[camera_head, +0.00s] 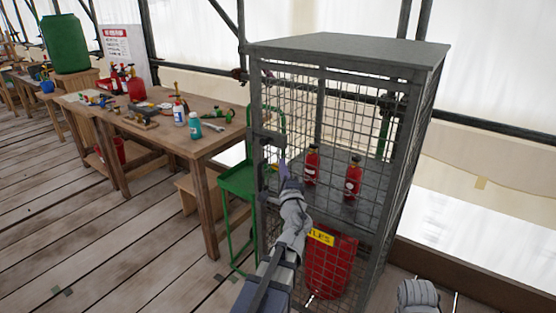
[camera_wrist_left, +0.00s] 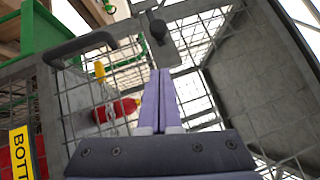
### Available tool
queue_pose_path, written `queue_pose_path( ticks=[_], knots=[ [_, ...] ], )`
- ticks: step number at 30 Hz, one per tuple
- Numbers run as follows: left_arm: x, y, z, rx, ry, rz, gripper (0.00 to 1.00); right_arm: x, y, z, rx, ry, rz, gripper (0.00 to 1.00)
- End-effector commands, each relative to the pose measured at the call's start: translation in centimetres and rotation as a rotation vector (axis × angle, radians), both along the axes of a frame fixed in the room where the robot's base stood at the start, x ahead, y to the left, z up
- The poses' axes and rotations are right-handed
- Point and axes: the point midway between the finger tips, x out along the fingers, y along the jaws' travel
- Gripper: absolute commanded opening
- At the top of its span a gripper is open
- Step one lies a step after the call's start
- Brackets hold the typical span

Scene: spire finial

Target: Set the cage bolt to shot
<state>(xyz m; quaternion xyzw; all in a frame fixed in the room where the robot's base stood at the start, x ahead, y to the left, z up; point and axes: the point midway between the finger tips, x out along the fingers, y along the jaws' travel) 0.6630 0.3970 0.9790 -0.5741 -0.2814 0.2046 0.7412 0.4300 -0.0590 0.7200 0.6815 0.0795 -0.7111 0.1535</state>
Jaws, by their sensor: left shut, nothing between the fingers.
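The grey mesh cage (camera_head: 345,48) stands right of centre, with red bottles (camera_head: 312,165) inside. At its left front post is a dark latch plate (camera_head: 268,137), probably the cage bolt. Whether the bolt is shot I cannot tell.
A wooden workbench (camera_head: 190,143) with tools and bottles stands left of the cage. A green stand (camera_head: 238,181) is between them, close to the cage's left post. A red container (camera_head: 332,268) with a yellow label sits low in the cage. Plank floor lies open at left.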

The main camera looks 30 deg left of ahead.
Motion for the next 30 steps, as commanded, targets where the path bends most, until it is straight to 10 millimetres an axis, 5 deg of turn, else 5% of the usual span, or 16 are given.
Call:
queue_pose_path(
  ticks=[9,30],
  knots=[
    [-3.3,-2.7,-0.8,-0.001,0.0,-0.001,0.0,0.0,0.0,-0.8,0.0,0.0,0.0,0.5],
    [-3.6,-3.1,-0.9,-0.011,-0.003,0.002,0.0,0.0,0.0,-0.8,0.0,0.0,0.0,0.5]
  ],
)
